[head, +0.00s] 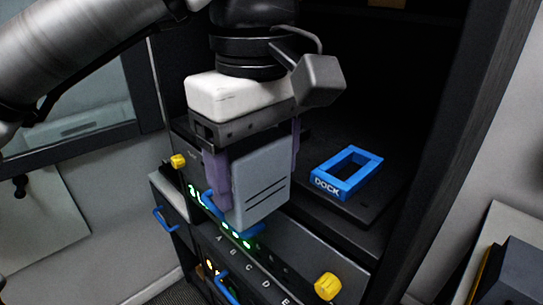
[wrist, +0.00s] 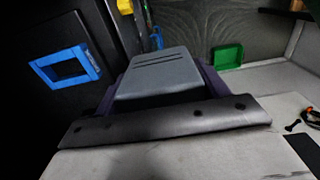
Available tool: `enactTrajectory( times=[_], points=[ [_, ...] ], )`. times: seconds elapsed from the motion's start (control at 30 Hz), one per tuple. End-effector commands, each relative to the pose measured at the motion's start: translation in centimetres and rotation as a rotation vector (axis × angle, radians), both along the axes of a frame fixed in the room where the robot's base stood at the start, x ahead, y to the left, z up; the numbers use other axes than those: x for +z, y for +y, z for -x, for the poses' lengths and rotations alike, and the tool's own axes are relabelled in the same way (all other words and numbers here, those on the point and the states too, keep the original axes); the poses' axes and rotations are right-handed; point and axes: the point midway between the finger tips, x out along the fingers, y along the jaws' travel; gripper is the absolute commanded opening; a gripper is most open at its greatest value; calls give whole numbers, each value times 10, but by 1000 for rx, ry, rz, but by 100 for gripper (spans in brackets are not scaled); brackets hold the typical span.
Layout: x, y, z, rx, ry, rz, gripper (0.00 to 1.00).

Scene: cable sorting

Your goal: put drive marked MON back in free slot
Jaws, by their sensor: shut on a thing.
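My gripper (head: 257,178) has its two purple fingers shut on a grey drive (head: 262,188) with dark lines on its face. The drive hangs upright below my gripper, in front of the rack panel (head: 262,272) lettered A to E. Blue parts show at its lower edge; I cannot tell whether they belong to it. In the wrist view the drive (wrist: 160,70) sits between the fingers. No MON mark is readable. The drive hides part of the panel, and I cannot tell which slot is free.
A blue frame marked DOCK (head: 347,172) lies on the dark shelf to the right. Yellow knobs (head: 327,286) stick out of the rack front. A blue handle (head: 166,219) shows at lower left. A green tray (wrist: 228,55) shows in the wrist view.

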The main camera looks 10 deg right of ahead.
Motion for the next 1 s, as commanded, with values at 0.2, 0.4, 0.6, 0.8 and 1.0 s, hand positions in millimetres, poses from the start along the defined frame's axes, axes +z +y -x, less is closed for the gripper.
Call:
enactTrajectory(
  times=[0.2, 0.4, 0.6, 0.8, 1.0],
  points=[
    [11, 1, 0, -1, 0, 1, 43],
    [19, 1, 0, -1, 0, 1, 43],
    [26, 1, 0, 0, -1, 1, 43],
    [34, 1, 0, 0, -1, 1, 43],
    [34, 1, 0, 1, -1, 1, 43]
  ],
)
